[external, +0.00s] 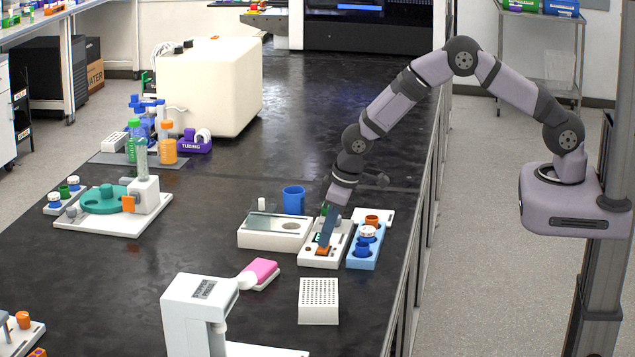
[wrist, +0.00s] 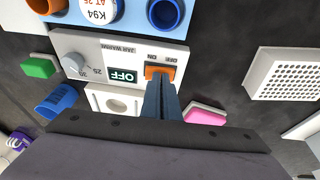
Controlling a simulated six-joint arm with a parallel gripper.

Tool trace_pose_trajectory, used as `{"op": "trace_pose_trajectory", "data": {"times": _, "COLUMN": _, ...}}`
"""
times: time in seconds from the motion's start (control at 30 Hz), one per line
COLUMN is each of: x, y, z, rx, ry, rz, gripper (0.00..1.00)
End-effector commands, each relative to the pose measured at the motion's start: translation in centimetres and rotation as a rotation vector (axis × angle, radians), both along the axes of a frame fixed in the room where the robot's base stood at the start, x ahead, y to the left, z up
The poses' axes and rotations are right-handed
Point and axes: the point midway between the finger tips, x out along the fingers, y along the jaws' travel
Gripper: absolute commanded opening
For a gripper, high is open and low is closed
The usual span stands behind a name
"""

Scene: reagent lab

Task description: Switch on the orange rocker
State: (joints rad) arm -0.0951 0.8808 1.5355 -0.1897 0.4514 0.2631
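The orange rocker (wrist: 153,71) is on the white jar warmer (wrist: 100,50), beside a small display (wrist: 123,76) that reads OFF. ON and OFF labels are printed by the rocker, and a grey dial (wrist: 74,62) is at the far end of the panel. In the external view the jar warmer (external: 340,240) stands near the bench's right edge. My gripper (wrist: 163,82) is shut and empty, its dark blue fingers pointing down with tips at the rocker and partly covering it. In the external view my gripper (external: 323,247) is over the rocker's end. I cannot tell whether the tips touch it.
A blue rack (external: 366,250) with jars stands close on the right. A white box-like device (external: 260,238) and a blue cup (external: 293,200) are on the left and behind. A white perforated block (external: 319,301) and a pink-topped item (external: 262,269) are in front.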

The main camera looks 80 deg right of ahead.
Motion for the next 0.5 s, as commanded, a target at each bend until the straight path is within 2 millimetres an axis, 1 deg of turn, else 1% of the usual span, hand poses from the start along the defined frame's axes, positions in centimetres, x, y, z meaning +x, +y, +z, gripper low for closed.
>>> {"op": "trace_pose_trajectory", "data": {"times": 0.17, "x": 0.0, "y": 0.2, "z": 1.4, "rx": 0.001, "ry": -0.001, "rz": 0.001, "gripper": 0.0}}
{"op": "trace_pose_trajectory", "data": {"times": 0.37, "x": 0.0, "y": 0.4, "z": 4.9, "rx": 0.001, "ry": -0.002, "rz": 0.0, "gripper": 0.0}}
{"op": "trace_pose_trajectory", "data": {"times": 0.4, "x": -0.2, "y": 0.4, "z": 4.7, "rx": 0.001, "ry": -0.004, "rz": 0.0, "gripper": 0.0}}
{"op": "trace_pose_trajectory", "data": {"times": 0.43, "x": -0.3, "y": 0.4, "z": 5.0, "rx": 0.001, "ry": -0.004, "rz": 0.0, "gripper": 0.0}}
{"op": "trace_pose_trajectory", "data": {"times": 0.5, "x": -0.6, "y": 0.4, "z": 6.1, "rx": 0.001, "ry": -0.005, "rz": 0.001, "gripper": 0.0}}
